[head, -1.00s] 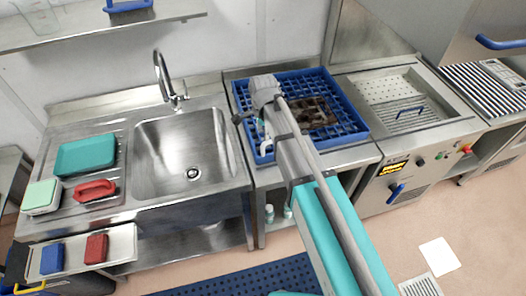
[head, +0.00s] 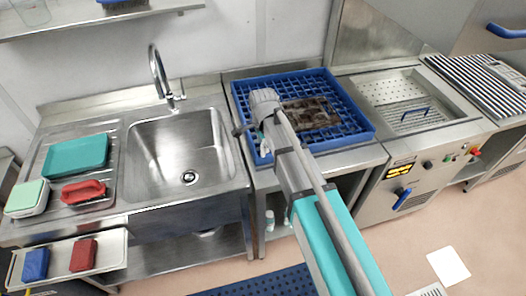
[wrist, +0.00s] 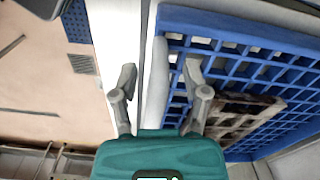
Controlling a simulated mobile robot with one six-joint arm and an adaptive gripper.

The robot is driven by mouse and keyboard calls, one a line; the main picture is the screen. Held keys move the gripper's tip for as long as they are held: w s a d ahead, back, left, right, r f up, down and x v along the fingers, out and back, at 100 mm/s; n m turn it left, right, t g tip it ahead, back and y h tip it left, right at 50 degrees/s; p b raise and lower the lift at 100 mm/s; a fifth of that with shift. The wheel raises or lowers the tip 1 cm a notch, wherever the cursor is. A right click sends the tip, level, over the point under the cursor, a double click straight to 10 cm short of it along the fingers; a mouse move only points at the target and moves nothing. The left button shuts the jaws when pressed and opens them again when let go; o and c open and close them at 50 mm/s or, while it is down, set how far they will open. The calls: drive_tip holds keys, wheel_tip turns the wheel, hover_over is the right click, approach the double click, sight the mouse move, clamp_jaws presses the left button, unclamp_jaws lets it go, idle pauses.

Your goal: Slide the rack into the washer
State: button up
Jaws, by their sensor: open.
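The blue lattice rack (head: 345,93) lies on the steel counter between the sink and the washer, with a brown slotted item (head: 310,112) in it. The washer (head: 432,165) stands to its right, its bay floor (head: 392,88) exposed and a blue handle on its front. My gripper (head: 258,140) is at the rack's left side, partly hidden by my arm. In the wrist view my gripper (wrist: 160,72) is open, one finger on each side of the rack's edge wall (wrist: 157,85). I cannot tell whether the fingers touch it. The rack and brown item (wrist: 240,118) fill the right side there.
The sink (head: 180,150) with a tall tap (head: 158,75) is on the left. Teal (head: 77,155) and red (head: 83,191) items lie on its drainboard. A hood with a blue handle (head: 505,32) is at upper right. Striped surface (head: 480,88) lies beyond the washer.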

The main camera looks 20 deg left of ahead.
drive_tip(key=shift+f+b, duration=0.7)
drive_tip(key=shift+f, duration=0.3)
clamp_jaws()
